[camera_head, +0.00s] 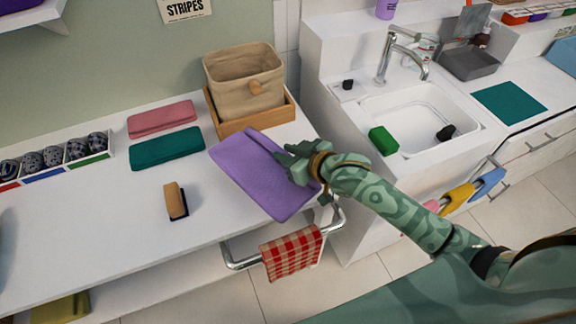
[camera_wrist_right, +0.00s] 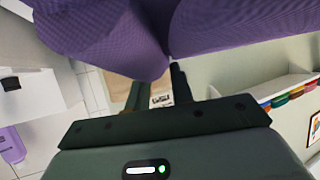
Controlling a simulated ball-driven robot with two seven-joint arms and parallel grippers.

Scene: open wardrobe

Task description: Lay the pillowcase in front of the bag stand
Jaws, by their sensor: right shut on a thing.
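The purple folded pillowcase (camera_head: 245,172) hangs tilted above the right end of the white table, in front of the bag stand. My right gripper (camera_head: 288,162) is shut on it near its right side. In the right wrist view the pillowcase (camera_wrist_right: 105,30) fills the top, pinched between the fingers (camera_wrist_right: 160,85). The bag stand (camera_head: 262,121) is a wooden tray-like base holding a beige fabric bag (camera_head: 243,82) at the table's back right. The pillowcase hides the table spot under it. My left gripper is out of view.
Pink (camera_head: 162,118) and teal (camera_head: 167,148) folded cloths lie left of the pillowcase. A brush (camera_head: 175,200) lies in front of them. A checked towel (camera_head: 291,254) hangs on a rail at the table's front. A sink (camera_head: 412,115) stands to the right.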

